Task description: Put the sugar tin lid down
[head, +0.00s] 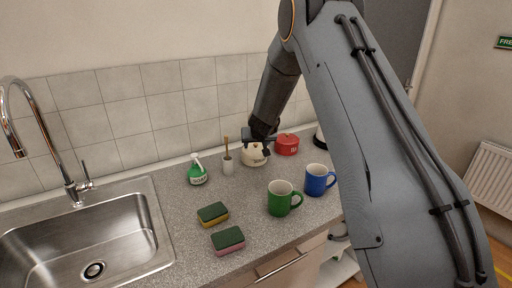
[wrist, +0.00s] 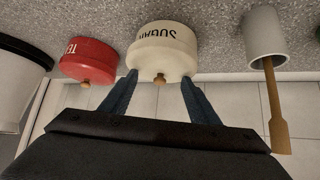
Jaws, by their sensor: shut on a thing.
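The cream sugar tin (head: 252,158) stands on the counter near the tiled wall, and its lettering shows upside down in the wrist view (wrist: 163,40). Its cream lid (wrist: 160,68) with a small wooden knob is at the top of the tin. My gripper (wrist: 159,82) has one finger on each side of the lid and is shut on it. In the head view my gripper (head: 262,139) comes down over the tin from behind and hides part of its top. I cannot tell whether the lid touches the tin's rim.
A red tea tin (head: 287,145) stands close to the right of the sugar tin. A white pot with a wooden utensil (head: 228,165) and a green bottle (head: 198,174) stand left. Green (head: 280,200) and blue (head: 316,181) mugs are in front. Two sponges (head: 213,213) lie near the sink (head: 85,235).

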